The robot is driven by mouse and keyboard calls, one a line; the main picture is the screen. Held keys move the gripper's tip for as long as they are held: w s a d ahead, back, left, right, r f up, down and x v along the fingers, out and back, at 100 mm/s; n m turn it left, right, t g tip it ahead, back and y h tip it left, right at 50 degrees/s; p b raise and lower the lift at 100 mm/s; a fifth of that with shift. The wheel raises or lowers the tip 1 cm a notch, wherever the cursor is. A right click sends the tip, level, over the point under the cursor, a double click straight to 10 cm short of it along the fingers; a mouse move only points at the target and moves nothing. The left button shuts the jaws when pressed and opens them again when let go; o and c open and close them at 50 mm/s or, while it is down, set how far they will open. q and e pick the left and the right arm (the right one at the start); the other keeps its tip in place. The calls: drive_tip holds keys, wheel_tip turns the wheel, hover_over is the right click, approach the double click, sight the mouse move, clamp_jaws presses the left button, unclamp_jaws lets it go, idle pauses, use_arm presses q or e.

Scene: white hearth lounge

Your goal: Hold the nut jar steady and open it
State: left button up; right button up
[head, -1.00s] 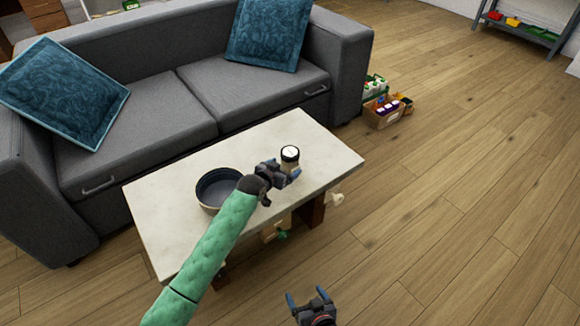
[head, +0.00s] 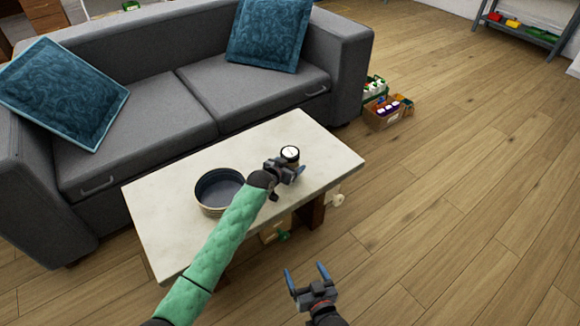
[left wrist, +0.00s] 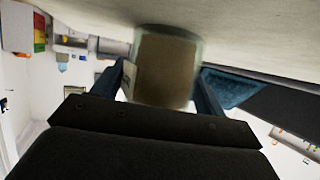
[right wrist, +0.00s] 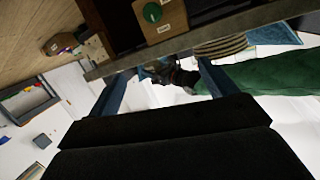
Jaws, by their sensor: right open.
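The nut jar (head: 289,155) stands upright near the right end of the pale coffee table, its dark lid with a white top still on. My left gripper (head: 291,172) is low at the near side of the jar. In the left wrist view the jar body (left wrist: 166,68) lies between the two blue fingers (left wrist: 160,75), close to both. I cannot tell whether they press on it. My right gripper (head: 306,273) is open and empty in front of the table, and its fingers (right wrist: 162,72) are apart in the right wrist view.
A dark round pan (head: 219,190) sits on the coffee table (head: 165,235), left of the jar, beside my left arm. A grey sofa (head: 150,125) stands behind. Crates of goods (head: 388,112) are on the floor. The wooden floor at right is clear.

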sight(286, 158)
use_arm(q)
drive_tip(key=c, duration=0.8)
drive_tip(key=shift+r, duration=0.1)
drive_tip(key=shift+r, duration=0.55)
wheel_tip(286, 158, up, 3)
drive_tip(key=shift+r+p, duration=0.1)
drive_tip(key=shift+p, duration=0.3)
drive_tip(key=shift+s+d+r+p, duration=0.15)
drive_tip(key=shift+s+d+r, duration=0.3)
drive_tip(key=shift+d+r, duration=1.05)
drive_tip(key=shift+s+d+r+p, duration=0.2)
drive_tip(key=shift+s+d+r, duration=0.35)
drive_tip(key=shift+d, duration=1.75)
drive_tip(key=shift+s+d+r+p, duration=0.15)
drive_tip(key=shift+s+d+r, duration=0.15)
drive_tip(key=shift+d+r, duration=1.25)
use_arm(e)
drive_tip(key=s+f+g, duration=0.3)
drive_tip(key=s+f, duration=0.3)
drive_tip(key=f, duration=0.3)
drive_tip(key=s+d+f+g+h, duration=0.1)
drive_tip(key=s+f+g, duration=0.3)
drive_tip(key=f, duration=0.5)
drive_tip(key=shift+s+d, duration=0.25)
drive_tip(key=shift+s, duration=1.05)
use_arm(q)
drive_tip(key=shift+d+f, duration=0.35)
